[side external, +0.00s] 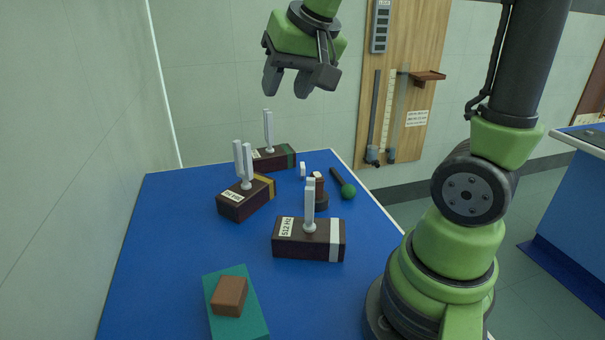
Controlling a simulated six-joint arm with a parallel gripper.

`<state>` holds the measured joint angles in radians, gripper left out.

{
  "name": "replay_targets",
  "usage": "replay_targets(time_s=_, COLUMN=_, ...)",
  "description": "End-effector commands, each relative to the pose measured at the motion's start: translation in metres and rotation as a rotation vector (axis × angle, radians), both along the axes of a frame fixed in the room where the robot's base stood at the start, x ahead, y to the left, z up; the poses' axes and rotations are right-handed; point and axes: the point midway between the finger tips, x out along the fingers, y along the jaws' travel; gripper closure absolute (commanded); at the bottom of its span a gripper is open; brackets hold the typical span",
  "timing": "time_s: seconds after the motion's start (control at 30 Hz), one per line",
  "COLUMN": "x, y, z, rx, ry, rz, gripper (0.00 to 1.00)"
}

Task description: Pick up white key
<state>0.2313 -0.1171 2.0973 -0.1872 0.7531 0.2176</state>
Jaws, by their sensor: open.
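A small white upright piece (303,170) stands on the blue table, behind the middle tuning-fork boxes. It is the likeliest white key, but it is too small to tell for sure. A dark round stand (320,200) with a pale and reddish-brown top is just in front of it, partly hidden by a fork. My gripper (286,88) is open and empty, fingers pointing down, high above the back of the table and well clear of everything on it.
Dark wooden boxes with upright metal forks stand at the back (273,158), middle left (246,197) and front (308,240). A green-headed mallet (347,190) lies near the right edge. A brown block (229,296) rests on a teal pad (246,318). The table's left side (160,240) is clear.

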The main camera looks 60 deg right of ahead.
Motion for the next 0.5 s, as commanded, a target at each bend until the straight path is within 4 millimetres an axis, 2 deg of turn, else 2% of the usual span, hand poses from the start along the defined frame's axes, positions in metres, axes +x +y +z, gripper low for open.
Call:
replay_targets(time_s=0.03, x=0.017, y=-0.019, z=-0.012, rx=-0.010, ry=0.030, rz=-0.047, gripper=0.56)
replay_targets(time_s=0.1, x=0.036, y=-0.044, z=-0.027, rx=-0.027, ry=0.056, rz=-0.103, gripper=0.56)
replay_targets(time_s=0.23, x=0.065, y=-0.094, z=-0.065, rx=-0.054, ry=0.104, rz=-0.201, gripper=0.56)
replay_targets(time_s=0.4, x=0.082, y=-0.155, z=-0.126, rx=-0.074, ry=0.161, rz=-0.308, gripper=0.56)
replay_targets(time_s=0.5, x=0.084, y=-0.181, z=-0.158, rx=-0.081, ry=0.182, rz=-0.352, gripper=0.56)
